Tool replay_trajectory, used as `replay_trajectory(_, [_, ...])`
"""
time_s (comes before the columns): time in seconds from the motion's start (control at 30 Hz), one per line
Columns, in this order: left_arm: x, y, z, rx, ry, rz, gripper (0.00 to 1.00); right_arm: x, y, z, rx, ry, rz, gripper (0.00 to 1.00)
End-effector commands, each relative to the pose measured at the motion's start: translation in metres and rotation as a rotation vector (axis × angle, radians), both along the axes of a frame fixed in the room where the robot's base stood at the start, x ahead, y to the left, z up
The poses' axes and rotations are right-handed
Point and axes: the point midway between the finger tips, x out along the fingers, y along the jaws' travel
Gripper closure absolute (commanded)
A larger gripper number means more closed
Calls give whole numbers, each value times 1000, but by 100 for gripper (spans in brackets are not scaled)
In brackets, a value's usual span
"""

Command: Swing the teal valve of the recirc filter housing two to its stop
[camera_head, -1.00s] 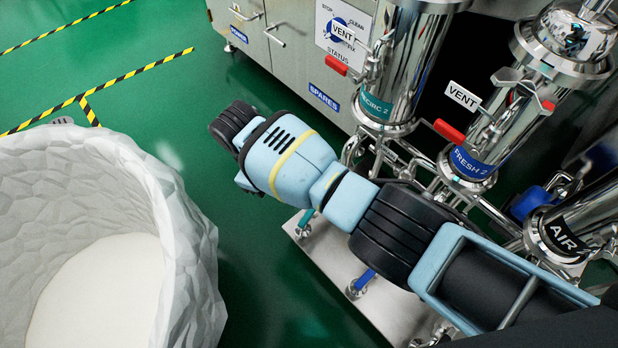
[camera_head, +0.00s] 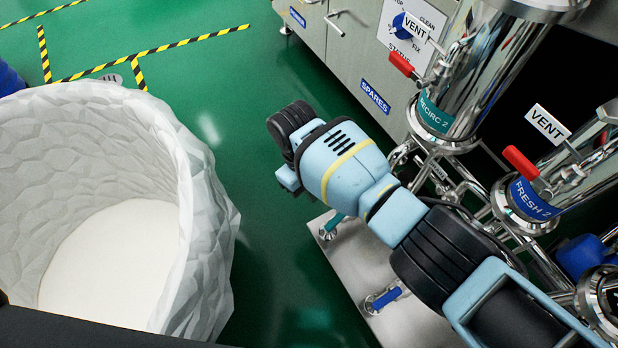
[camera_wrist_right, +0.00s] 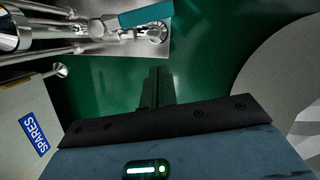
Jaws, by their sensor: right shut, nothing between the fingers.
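The recirc filter housing two is the shiny steel column with the teal RECIRC 2 band (camera_head: 434,115) in the head view. The teal valve handle (camera_head: 333,223) shows low on the steel base plate, partly behind my right wrist. In the right wrist view the teal handle (camera_wrist_right: 147,17) is at the top, beyond the fingertips and apart from them. My right gripper (camera_wrist_right: 157,74) is shut and empty, over green floor. Its fingers are hidden in the head view, where the wrist hangs left of the housing. My left gripper is not in view.
A blue valve handle (camera_head: 386,298) sits nearer on the base plate (camera_head: 350,262). The FRESH 2 housing (camera_head: 532,199) stands at right. A cabinet with a SPARES label (camera_head: 375,97) is behind. A large white tub (camera_head: 215,215) stands at left, with green floor between.

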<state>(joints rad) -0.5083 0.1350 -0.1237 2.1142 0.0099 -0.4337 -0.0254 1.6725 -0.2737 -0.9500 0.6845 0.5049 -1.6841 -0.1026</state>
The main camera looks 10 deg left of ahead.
Motion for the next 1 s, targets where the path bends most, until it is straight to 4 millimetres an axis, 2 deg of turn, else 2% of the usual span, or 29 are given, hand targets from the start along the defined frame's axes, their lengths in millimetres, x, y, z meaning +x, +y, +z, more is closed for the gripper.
replay_trajectory(0.13, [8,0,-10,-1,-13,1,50,-3,-5,-21,-1,-1,0,100])
replay_trajectory(0.37, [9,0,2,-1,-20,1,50,-16,-21,-16,0,-1,1,100])
replay_trajectory(0.6, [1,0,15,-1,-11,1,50,-25,-31,-16,1,-1,0,100])
replay_trajectory(1.0, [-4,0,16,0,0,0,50,-28,-34,-17,1,-1,0,100])
